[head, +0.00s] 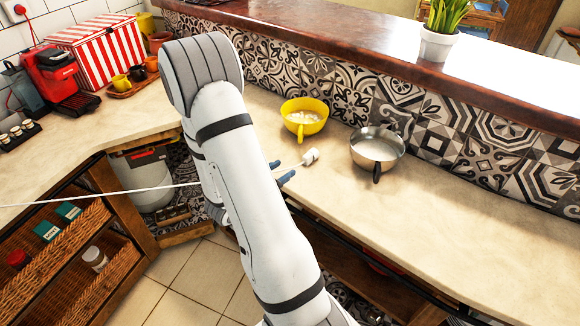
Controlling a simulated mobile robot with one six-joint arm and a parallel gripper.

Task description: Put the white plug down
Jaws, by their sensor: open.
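The white plug (310,156) lies on or just above the beige countertop, between the yellow bowl and the front edge; I cannot tell if it touches. Its thin white cord (100,192) runs left behind my arm and out of the left edge of the picture. My gripper (281,170) is open, with two blue-grey fingertips showing past my arm just left of the plug. The cord appears to pass between the fingertips. The plug itself is beyond them. My arm hides the rest of the gripper.
A yellow bowl (304,117) and a steel pan (377,148) with a dark handle stand behind and right of the plug. The counter (480,205) is clear to the right. A red coffee machine (62,78) and striped box (100,50) stand at left.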

